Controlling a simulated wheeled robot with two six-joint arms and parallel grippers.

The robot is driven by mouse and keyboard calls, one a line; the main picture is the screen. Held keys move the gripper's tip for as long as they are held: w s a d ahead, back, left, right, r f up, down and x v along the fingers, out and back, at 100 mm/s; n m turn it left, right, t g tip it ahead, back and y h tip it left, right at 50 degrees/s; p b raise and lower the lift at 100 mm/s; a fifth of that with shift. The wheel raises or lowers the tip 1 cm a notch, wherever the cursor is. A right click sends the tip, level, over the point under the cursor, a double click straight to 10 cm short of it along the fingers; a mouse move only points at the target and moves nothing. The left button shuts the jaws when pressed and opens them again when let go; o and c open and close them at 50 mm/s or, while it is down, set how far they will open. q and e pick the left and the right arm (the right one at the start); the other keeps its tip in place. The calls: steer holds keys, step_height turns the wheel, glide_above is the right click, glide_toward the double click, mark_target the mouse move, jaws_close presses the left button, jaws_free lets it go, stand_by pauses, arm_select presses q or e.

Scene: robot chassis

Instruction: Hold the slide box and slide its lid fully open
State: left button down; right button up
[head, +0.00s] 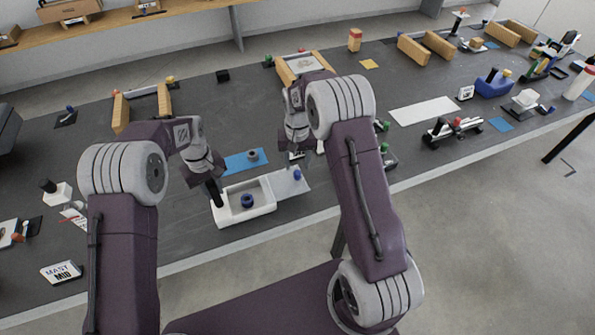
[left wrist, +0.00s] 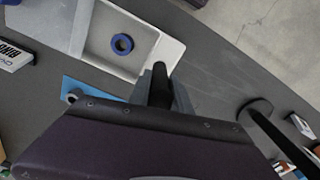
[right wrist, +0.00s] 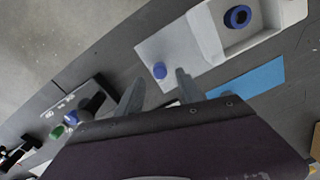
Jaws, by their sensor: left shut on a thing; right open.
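The white slide box (head: 262,208) stands on the dark table, its inside uncovered with a blue ring (head: 247,201) in it. Its light grey lid (head: 283,187) sticks out to the right and bears a blue knob (head: 297,174). How much lid still overlaps the box is unclear. My left gripper (head: 216,196) is shut on the box's left end; the left wrist view shows it at the box's end wall (left wrist: 170,52). My right gripper (head: 297,156) is open and empty, just behind the lid. In the right wrist view the knob (right wrist: 159,70) lies ahead between its fingertips, apart from them.
A blue mat (head: 240,163) with a grey ring (head: 253,155) lies behind the box. Wooden blocks and a tray (head: 302,66) stand farther back. Green-knobbed parts (head: 385,150) lie to the right, partly behind my right arm. The table's front edge is close to the box.

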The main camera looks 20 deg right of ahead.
arm_select(q)
steer(key=shift+f, duration=0.15)
arm_select(e)
step_height(320, 180, up, 6)
steer(key=shift+r, duration=0.25)
steer(key=shift+s, duration=0.1)
arm_select(q)
steer(key=c, duration=1.1)
jaws_free()
steer(key=shift+w, duration=0.15)
arm_select(e)
steer(key=shift+w+f, duration=0.1)
steer(key=shift+w, duration=0.1)
